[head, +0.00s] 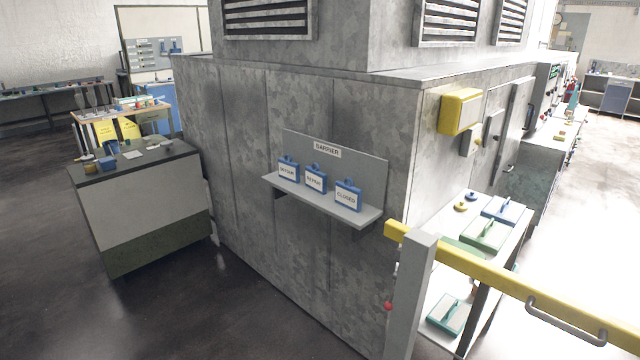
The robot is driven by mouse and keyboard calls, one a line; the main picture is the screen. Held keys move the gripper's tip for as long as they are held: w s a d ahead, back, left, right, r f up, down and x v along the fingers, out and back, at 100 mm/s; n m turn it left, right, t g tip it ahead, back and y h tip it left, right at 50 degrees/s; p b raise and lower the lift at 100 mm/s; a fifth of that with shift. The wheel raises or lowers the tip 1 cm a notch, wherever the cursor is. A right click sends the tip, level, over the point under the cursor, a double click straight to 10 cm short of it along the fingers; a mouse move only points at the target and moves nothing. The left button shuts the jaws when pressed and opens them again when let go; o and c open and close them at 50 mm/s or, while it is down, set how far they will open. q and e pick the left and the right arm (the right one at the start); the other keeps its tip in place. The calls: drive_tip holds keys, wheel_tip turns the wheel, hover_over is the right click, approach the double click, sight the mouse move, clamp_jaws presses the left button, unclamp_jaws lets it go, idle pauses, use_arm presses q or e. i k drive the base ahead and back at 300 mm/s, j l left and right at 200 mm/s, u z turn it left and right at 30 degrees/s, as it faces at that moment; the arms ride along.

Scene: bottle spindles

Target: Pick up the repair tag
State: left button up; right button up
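The repair tag (315,180) is a small blue-framed tag with a white label. It stands upright in the middle of a grey wall shelf (350,214) headed "BARRIER". Another blue tag (288,171) stands to its left, its label hard to read. A blue tag reading "CLOSED" (347,196) stands to its right. Each tag has a small blue knob or loop on top. Neither of my grippers shows in the head view.
A yellow barrier bar (480,276) on a grey post (408,300) crosses the lower right. A white table (513,236) with green and blue blocks stands behind it. A grey cabinet (145,200) stands at left. The floor (225,310) before the shelf is clear.

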sight(317, 180)
drive_tip(key=i+j, duration=0.1)
drive_tip(key=i, duration=0.35)
drive_tip(key=i+z, duration=0.1)
drive_tip(key=i, duration=0.4)
drive_tip(key=i+j, duration=0.2)
drive_tip(key=i, duration=0.25)
drive_tip(key=z, duration=0.05)
